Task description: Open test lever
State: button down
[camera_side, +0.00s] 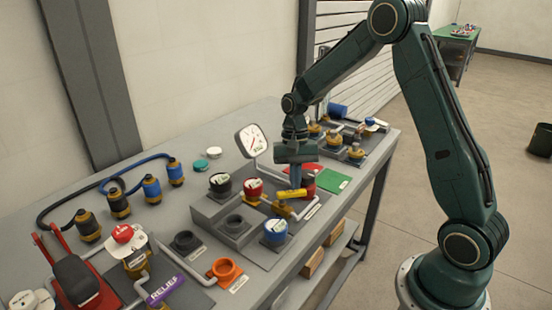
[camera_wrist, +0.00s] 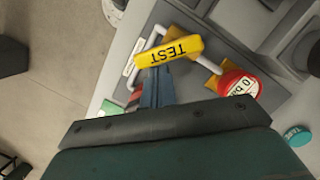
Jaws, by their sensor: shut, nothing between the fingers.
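The test lever has a yellow handle (camera_side: 291,194) on a brass valve body (camera_side: 282,209) with grey pipe, on the grey skid. In the wrist view its handle (camera_wrist: 168,50) reads TEST and lies across the picture just beyond my fingertips. My gripper (camera_side: 296,184) points down at the lever, close behind the handle in the side view. Its fingers (camera_wrist: 154,92) are together with nothing between them. I cannot tell whether they touch the handle. The valve body is partly hidden by the handle.
A red cap (camera_side: 253,187) labelled 0 bar, a black cap (camera_side: 220,185) and a blue cap (camera_side: 275,232) stand close by. A round gauge (camera_side: 251,140) rises behind. Red and green plates (camera_side: 333,181) lie to the right. A purple RELIEF lever (camera_side: 165,289) is at the front left.

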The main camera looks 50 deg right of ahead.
jog(key=m, duration=0.1)
jog(key=s+m, duration=0.1)
jog(key=m, duration=0.1)
jog(key=shift+s+a+t, duration=0.15)
jog(key=shift+a+t, duration=0.05)
jog(key=shift+t, duration=0.1)
jog(key=m, duration=0.1)
jog(key=s+m+t, duration=0.1)
jog(key=m, duration=0.1)
jog(key=shift+s+a+y, duration=0.1)
jog(key=shift+a+y, duration=0.25)
jog(key=shift+y, duration=0.05)
jog(key=shift+w+a, duration=0.15)
jog(key=shift+w, duration=0.1)
jog(key=shift+w+a, duration=0.35)
